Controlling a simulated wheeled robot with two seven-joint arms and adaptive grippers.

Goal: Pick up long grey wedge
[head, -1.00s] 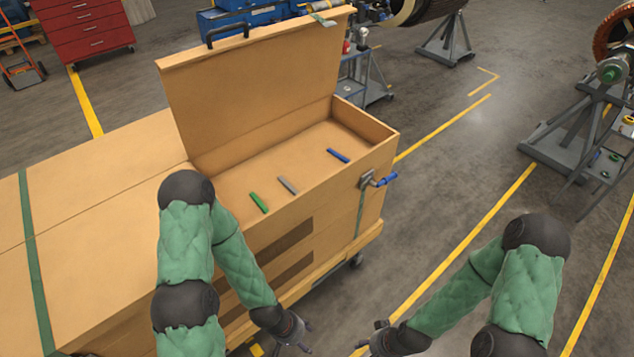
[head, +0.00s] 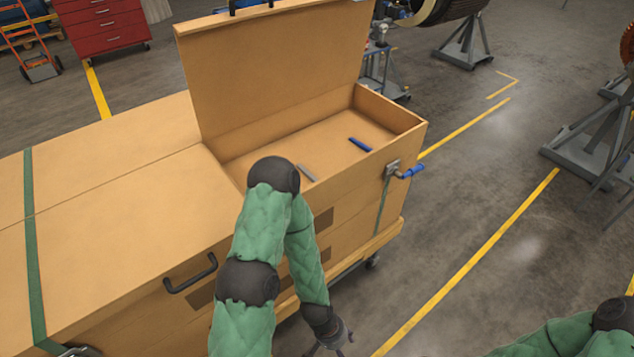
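The grey wedge (head: 306,172) lies on the floor of the open wooden box (head: 408,131), partly behind my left arm. A blue wedge (head: 360,145) lies to its right in the same box. My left gripper (head: 329,346) hangs low in front of the box, outside it and apart from the wedges. Its fingers are small and cut by the lower picture edge, so its opening is unclear. My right arm shows only at the lower right corner; its gripper is out of view. The green wedge is hidden behind my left arm.
The raised lid (head: 270,75) stands along the box's back side. A blue-handled latch (head: 410,171) sticks out at the box's right end. Rotor stands (head: 465,40) are farther back. The floor right of the box is clear, marked with yellow lines.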

